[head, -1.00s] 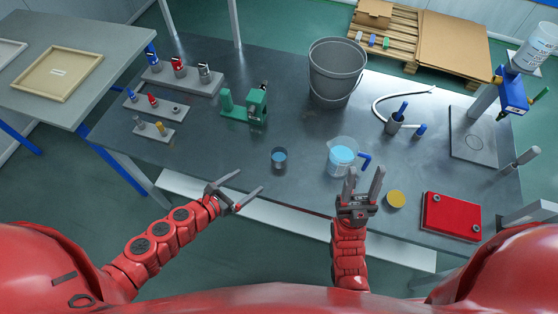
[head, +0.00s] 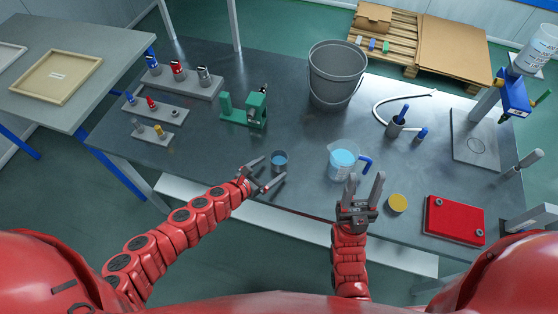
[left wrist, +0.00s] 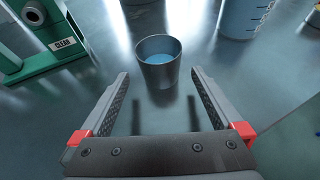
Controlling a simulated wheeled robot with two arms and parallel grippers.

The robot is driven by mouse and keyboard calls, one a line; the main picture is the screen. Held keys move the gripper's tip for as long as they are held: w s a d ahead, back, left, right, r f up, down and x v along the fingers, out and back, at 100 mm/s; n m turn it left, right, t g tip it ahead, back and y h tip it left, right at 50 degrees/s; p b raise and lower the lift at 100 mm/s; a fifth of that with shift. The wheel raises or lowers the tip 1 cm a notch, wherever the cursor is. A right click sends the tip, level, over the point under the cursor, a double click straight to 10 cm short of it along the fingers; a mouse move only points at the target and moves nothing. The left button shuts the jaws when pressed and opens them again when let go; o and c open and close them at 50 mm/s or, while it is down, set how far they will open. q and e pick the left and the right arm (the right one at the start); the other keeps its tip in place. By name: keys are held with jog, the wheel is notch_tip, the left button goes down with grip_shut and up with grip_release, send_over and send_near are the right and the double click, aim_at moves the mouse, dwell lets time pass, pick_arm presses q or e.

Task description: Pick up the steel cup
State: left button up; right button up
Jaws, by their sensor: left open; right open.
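The steel cup (head: 279,161) stands upright on the dark table, with blue liquid inside. It also shows in the left wrist view (left wrist: 158,66), just beyond and between my open fingertips. My left gripper (head: 271,169) is open and empty, close to the cup on its near left side; in the wrist view its jaws (left wrist: 158,84) point at the cup and do not appear to close on it. My right gripper (head: 365,184) is open and empty, near the table's front edge, below the clear beaker.
A clear beaker of blue liquid with a blue handle (head: 342,160) stands right of the cup. A green fixture (head: 245,108) is behind left, a grey bucket (head: 336,75) behind. A yellow disc (head: 398,203) and red box (head: 454,220) lie right.

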aim_at(273, 165)
pick_arm(q)
jog(key=shift+w+d+r, duration=0.1)
jog(key=shift+w+d, duration=0.1)
jog(key=shift+w, duration=0.05)
jog(key=p+x, duration=0.2)
jog(key=shift+w+d, duration=0.25)
jog(key=shift+d, duration=0.05)
jog(key=shift+w+d+p, duration=0.1)
jog(key=shift+w+p, duration=0.2)
jog(key=shift+w+d+f, duration=0.3)
jog(key=shift+d+f, duration=0.1)
jog(key=shift+f, duration=0.1)
grip_shut()
jog(key=shift+a+r, duration=0.1)
jog(key=shift+r, duration=0.1)
